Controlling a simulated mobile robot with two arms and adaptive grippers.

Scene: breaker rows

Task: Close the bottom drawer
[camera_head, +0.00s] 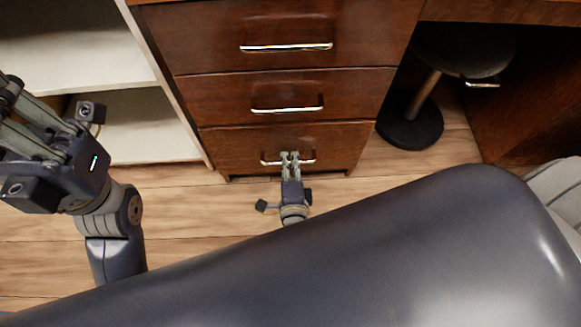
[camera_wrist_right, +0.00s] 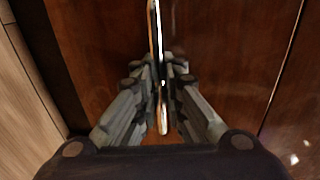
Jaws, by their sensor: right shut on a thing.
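The bottom drawer (camera_head: 337,140) is the lowest of three brown wooden drawer fronts and looks flush with the cabinet. Its silver bar handle (camera_head: 308,160) runs across the front. My right gripper (camera_head: 290,155) is at the middle of this handle, its fingers shut on it. In the right wrist view the handle (camera_wrist_right: 155,35) runs between the closed fingers (camera_wrist_right: 163,85), with the drawer front (camera_wrist_right: 220,45) just behind. My left gripper (camera_head: 30,125) is raised at the left, away from the drawers; its fingertips are partly cut off, so its opening is unclear.
The middle drawer (camera_head: 350,95) and top drawer (camera_head: 370,30) look shut. A white open shelf (camera_head: 150,120) stands at the left. A stool with a round dark base (camera_head: 410,122) stands under the desk at the right. Wooden floor (camera_head: 200,240) lies in front.

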